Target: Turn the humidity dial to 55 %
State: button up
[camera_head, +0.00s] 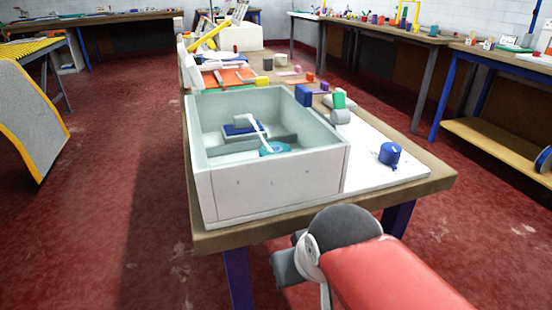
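A blue round knob (389,154) stands on a white board at the right front of the near table. It is the only dial-like thing I can make out, and I cannot tell for sure that it is the humidity dial. No scale, number or pointer setting can be read at this size. My arm shows at the bottom of the view, in front of the table, as a red link and a dark grey joint. My gripper is not in view.
A large open pale box (268,185) stands left of the knob, with a blue block and a teal tool inside. Small blocks and a grey cylinder (340,117) lie behind. The white board (368,178) is clear around the knob. Red floor lies open on the left.

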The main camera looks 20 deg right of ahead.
aim_at(390, 153)
jog(key=j+z, duration=0.35)
jog(key=k+j+z, duration=0.3)
jog(key=j, duration=0.15)
jog(key=j+z, duration=0.35)
